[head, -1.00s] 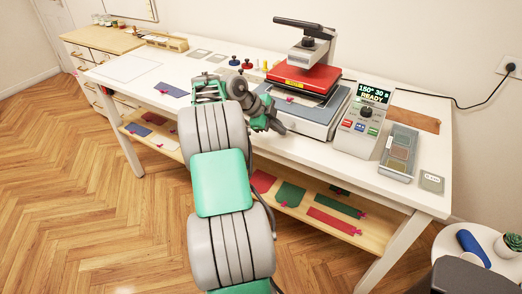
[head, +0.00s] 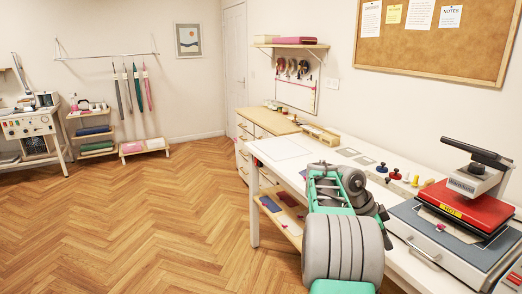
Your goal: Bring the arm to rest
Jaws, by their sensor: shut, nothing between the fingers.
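My arm reaches up from the bottom of the head view, with a grey ribbed joint and green links. My gripper (head: 382,213) is at its far end, small, dark and partly hidden behind the arm's own links. It is shut and empty, over the white worktable (head: 283,150), near its front edge. It is left of the heat press (head: 455,198) and apart from it.
The press has a red upper plate and a black handle. Several small knobs and pins (head: 393,174) stand behind my arm. A drawer cabinet (head: 262,123) stands beyond the table. Open wooden floor (head: 150,215) fills the left.

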